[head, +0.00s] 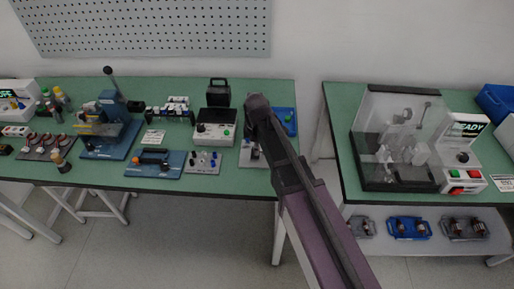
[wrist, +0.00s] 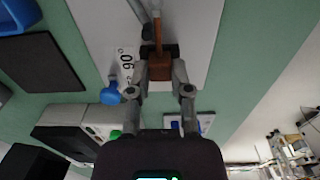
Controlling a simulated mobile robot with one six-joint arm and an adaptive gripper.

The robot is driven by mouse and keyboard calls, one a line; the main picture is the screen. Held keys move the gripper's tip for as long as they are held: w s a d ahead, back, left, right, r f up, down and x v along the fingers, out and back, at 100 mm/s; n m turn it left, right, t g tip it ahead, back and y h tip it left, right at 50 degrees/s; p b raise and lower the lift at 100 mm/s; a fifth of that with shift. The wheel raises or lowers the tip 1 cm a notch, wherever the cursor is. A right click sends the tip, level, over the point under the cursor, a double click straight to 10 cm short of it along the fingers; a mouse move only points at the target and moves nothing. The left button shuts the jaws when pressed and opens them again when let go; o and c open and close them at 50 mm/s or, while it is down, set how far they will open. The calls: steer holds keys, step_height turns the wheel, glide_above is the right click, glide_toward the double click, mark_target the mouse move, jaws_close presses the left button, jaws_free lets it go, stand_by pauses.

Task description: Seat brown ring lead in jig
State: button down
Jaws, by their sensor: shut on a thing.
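In the wrist view my gripper (wrist: 160,66) is shut on a small brown piece, the brown ring lead (wrist: 158,68), held between dark finger pads. A thin brown part runs from it toward the top of the picture and meets a pale rod-like piece there. Behind it is a white plate (wrist: 190,25) with a printed label, apparently the jig's base. Whether the lead touches the jig cannot be told. In the head view my arm covers most of this spot; part of the pale plate (head: 246,160) shows beside it at the bench's right end.
The green bench (head: 100,175) holds a grey control box (head: 215,128), a blue press (head: 112,125) and a small grey plate with knobs (head: 203,160) left of my arm. A second bench at right carries a clear-covered machine (head: 400,140). A gap separates the benches.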

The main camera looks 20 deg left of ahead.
steer(key=shift+f, duration=0.2)
stand_by(0.3)
steer(key=shift+c, duration=2.3)
jaws_free()
steer(key=shift+r, duration=0.15)
step_height(320, 180, up, 6)
steer(key=p, duration=0.6)
steer(key=shift+r, duration=0.15)
steer(key=s+a+r+p, duration=0.1)
steer(key=a+r+p, duration=1.1)
steer(key=r+p, duration=0.3)
steer(key=shift+s+a+r+n, duration=0.2)
steer(key=shift+a+n, duration=0.15)
steer(key=shift+n, duration=0.05)
